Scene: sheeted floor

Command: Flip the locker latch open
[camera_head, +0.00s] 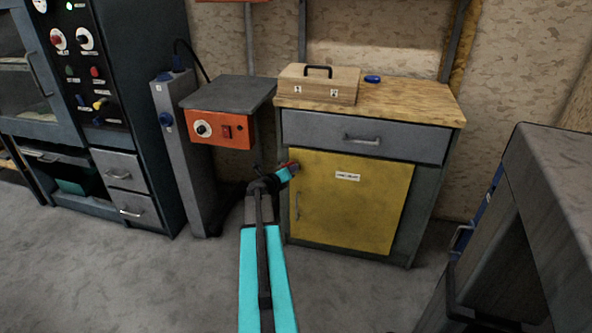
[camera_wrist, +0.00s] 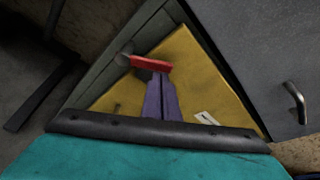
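The yellow locker door (camera_head: 362,212) is closed on the grey cabinet. It also shows tilted in the wrist view (camera_wrist: 185,60). The red latch (camera_wrist: 152,64) sits at the door's edge, with a grey round pivot at its left end. In the head view only a small bit of red (camera_head: 293,166) shows at the door's upper left corner, beside my gripper (camera_head: 290,171). In the wrist view my gripper's purple fingers (camera_wrist: 161,84) lie together, their tips at the underside of the latch. Whether they touch it I cannot tell.
A grey drawer (camera_head: 362,137) is above the door, and a wooden box (camera_head: 318,84) and a blue item (camera_head: 372,79) are on top. An orange control box (camera_head: 220,130) stands close at left. A dark bench (camera_head: 545,200) is at right. Grey floor lies in front.

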